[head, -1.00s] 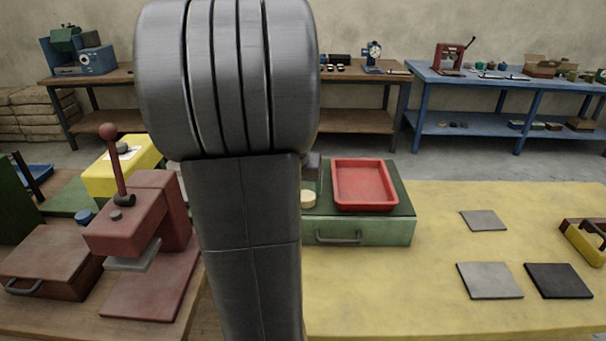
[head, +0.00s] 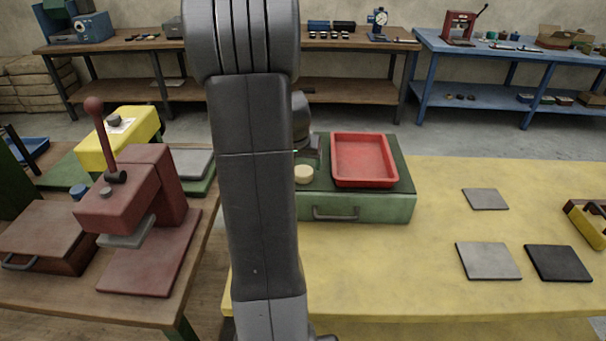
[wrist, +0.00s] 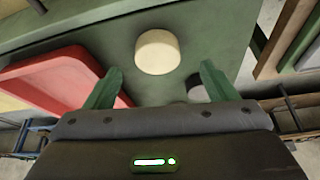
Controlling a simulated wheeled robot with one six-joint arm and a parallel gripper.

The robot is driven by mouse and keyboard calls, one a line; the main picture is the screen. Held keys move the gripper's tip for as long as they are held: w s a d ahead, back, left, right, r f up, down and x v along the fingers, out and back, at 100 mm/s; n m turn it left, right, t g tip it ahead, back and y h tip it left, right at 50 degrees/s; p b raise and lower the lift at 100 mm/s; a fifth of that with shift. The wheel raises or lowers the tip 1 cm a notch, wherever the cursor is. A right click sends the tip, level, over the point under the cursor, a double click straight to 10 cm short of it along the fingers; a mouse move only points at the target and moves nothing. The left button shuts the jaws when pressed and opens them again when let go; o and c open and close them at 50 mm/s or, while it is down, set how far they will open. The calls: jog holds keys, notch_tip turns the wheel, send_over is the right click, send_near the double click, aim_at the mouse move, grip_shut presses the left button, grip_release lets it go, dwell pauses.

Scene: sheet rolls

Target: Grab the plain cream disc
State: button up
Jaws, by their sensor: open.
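The plain cream disc (head: 304,174) stands on the green top of a box, left of the red tray, in the head view. In the wrist view the cream disc (wrist: 158,52) lies ahead of my gripper (wrist: 160,80), roughly centred between its two green fingers and beyond their tips. The gripper is open and empty, and the disc is apart from both fingers. In the head view my arm hides part of the box top, and the fingers are hard to make out there.
The red tray (head: 364,160) sits on the green box (head: 358,207) right of the disc. A smaller greyish round thing (wrist: 197,88) shows near the right finger. A dark red press (head: 146,205) stands on the left bench. The yellow table (head: 390,270) holds flat grey and dark squares.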

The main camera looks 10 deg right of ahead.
aim_at(303, 174)
jog(key=x, duration=0.4)
jog(key=shift+s+d+f+p, duration=0.1)
jog(key=shift+d+f+p, duration=0.05)
jog(key=shift+f+p, duration=0.3)
jog(key=c, duration=1.1)
